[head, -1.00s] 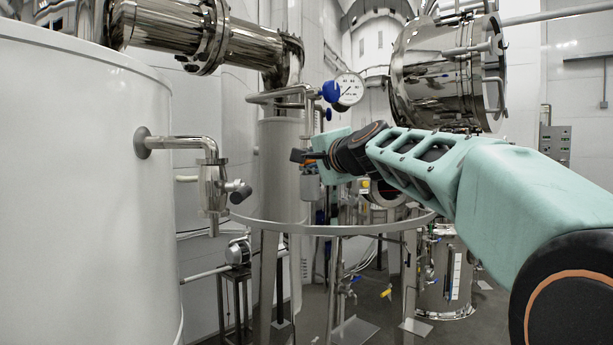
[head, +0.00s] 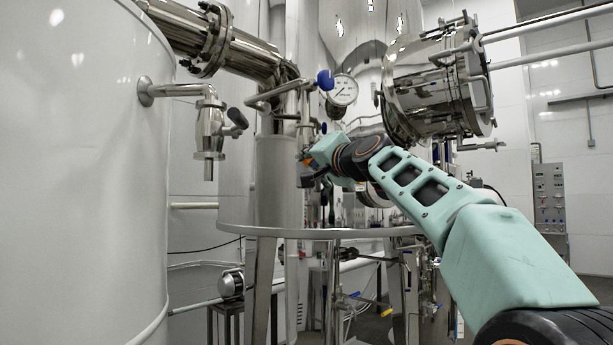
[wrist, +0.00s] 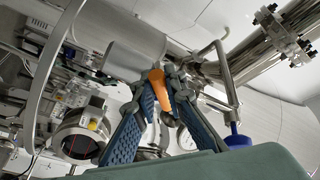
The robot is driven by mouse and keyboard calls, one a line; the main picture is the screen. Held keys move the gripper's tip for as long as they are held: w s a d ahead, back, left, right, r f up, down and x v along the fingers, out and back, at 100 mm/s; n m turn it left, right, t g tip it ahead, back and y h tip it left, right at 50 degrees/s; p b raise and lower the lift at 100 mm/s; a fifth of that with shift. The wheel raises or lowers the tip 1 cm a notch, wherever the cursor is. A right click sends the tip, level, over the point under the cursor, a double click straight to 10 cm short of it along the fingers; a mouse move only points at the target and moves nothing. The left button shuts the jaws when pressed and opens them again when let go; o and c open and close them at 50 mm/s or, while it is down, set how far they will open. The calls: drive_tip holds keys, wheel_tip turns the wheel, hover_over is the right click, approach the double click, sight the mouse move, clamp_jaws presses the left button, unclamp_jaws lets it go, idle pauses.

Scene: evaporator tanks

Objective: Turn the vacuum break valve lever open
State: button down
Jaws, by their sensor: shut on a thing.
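An orange lever (wrist: 159,89) shows between the fingertips of my gripper (wrist: 161,80) in the wrist view. The two blue-grey finger pads converge on it, and my gripper is shut on it. In the head view my gripper (head: 304,170) is small, at the end of my teal arm, beside the pipework below the pressure gauge. A bit of orange (head: 307,157) shows there. The lever's valve body is mostly hidden by the fingers, and its exact angle is hard to tell.
A round gauge (head: 342,90) and a blue knob (head: 325,80) are just above my gripper. A large white tank (head: 80,180) stands at left, with a tap (head: 209,130) jutting out. A curved metal rail (head: 300,232) runs below my arm. A steel vessel (head: 435,90) is behind.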

drive_tip(key=w+d+f+n+y+b, duration=0.2)
drive_tip(key=w+d+n+y+b, duration=0.1)
drive_tip(key=n, duration=0.8)
drive_tip(key=shift+w+d+n+y+b, duration=0.35)
drive_tip(key=shift+w+y+b, duration=0.55)
drive_tip(key=shift+y, duration=0.4)
drive_tip(key=shift+s+f, duration=0.1)
drive_tip(key=c, duration=2)
unclamp_jaws()
drive_tip(key=shift+o, duration=0.2)
drive_tip(key=shift+f, duration=0.1)
